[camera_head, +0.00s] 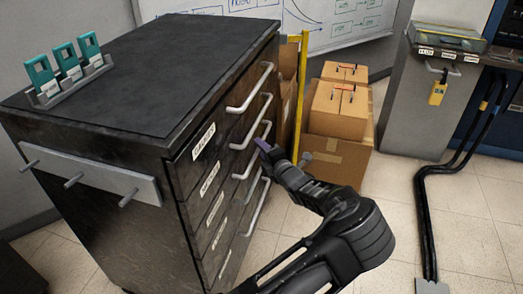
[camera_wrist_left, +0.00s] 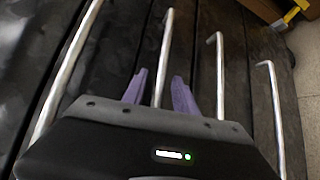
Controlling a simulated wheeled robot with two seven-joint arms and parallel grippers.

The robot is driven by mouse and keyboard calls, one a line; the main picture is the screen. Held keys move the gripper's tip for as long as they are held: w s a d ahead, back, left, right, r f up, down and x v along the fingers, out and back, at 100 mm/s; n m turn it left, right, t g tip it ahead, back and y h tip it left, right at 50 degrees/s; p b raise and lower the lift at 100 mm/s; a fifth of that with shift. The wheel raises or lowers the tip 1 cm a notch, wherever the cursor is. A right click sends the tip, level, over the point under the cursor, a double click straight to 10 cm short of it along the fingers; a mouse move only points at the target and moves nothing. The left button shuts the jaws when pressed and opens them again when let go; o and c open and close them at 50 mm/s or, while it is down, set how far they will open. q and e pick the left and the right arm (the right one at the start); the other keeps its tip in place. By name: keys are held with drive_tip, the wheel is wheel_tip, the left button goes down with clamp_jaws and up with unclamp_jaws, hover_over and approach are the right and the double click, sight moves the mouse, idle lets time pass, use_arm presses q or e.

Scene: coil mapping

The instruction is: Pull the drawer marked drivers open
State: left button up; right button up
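The dark tool cabinet (camera_head: 110,100) has a stack of drawers with bar handles and white labels. I cannot read the labels well enough to tell which is drivers; the top label (camera_head: 204,141) and the one below it (camera_head: 210,178) are blurred. My left gripper (camera_head: 264,149) is at the drawer fronts, beside the handles. In the left wrist view its purple fingers (camera_wrist_left: 159,92) are apart, with one handle bar (camera_wrist_left: 164,55) between them and gaps showing at its sides. The drawers look closed. My right gripper is not in view.
A rack of teal items (camera_head: 68,66) stands on the cabinet top. Cardboard boxes (camera_head: 338,115) and a yellow post (camera_head: 301,95) stand just beyond the cabinet. A grey cabinet (camera_head: 415,110) and black cables (camera_head: 425,220) are at right. The floor between is clear.

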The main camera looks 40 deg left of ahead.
use_arm(q)
drive_tip(key=shift+c, duration=0.4)
clamp_jaws()
idle(0.9)
